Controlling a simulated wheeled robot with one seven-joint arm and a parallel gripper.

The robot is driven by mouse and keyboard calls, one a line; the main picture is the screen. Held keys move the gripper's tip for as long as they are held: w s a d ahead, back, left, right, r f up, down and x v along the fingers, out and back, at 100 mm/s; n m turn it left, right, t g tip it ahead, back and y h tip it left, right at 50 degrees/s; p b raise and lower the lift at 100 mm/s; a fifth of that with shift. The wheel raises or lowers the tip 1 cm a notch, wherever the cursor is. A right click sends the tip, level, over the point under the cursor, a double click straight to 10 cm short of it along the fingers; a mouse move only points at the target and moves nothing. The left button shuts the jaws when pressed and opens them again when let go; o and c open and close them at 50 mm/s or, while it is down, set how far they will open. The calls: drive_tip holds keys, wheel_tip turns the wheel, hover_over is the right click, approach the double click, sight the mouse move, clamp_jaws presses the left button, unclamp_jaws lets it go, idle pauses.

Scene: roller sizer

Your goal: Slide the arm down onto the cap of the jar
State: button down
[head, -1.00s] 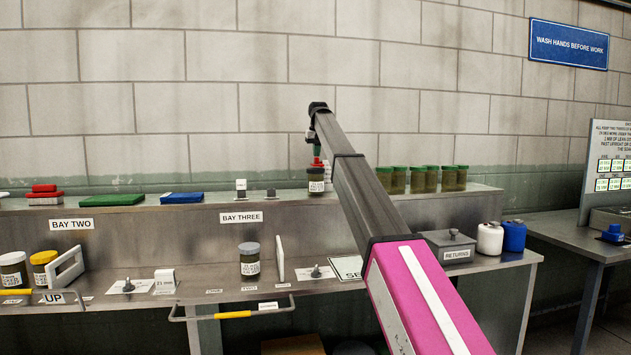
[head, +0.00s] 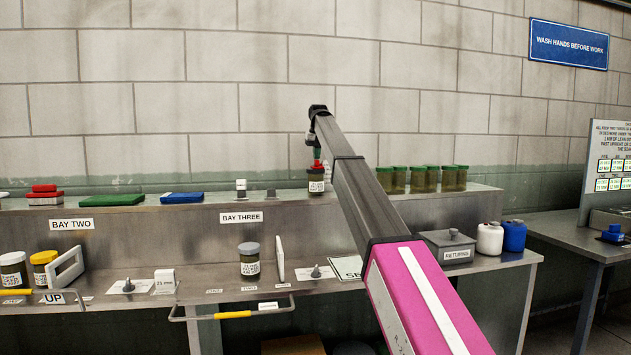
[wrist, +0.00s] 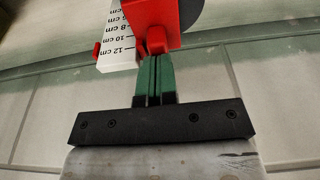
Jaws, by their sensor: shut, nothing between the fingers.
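The red arm (wrist: 145,20) sits beside a white centimetre scale (wrist: 118,62) and overlaps the cap in that view. The red arm also shows above the jar in the head view (head: 317,164). My gripper (wrist: 153,62) has its green fingers shut together, their tips at the red arm's near edge. Contact between arm and cap cannot be told.
Several green-capped jars (head: 422,179) stand right of the gripper on the shelf. A grey-capped jar (head: 249,262) and a grey RETURNS box (head: 448,246) are on the lower bench (head: 215,280). The wall (head: 210,110) is close behind.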

drive_tip(key=shift+r, duration=0.1)
drive_tip(key=shift+r, duration=3.45)
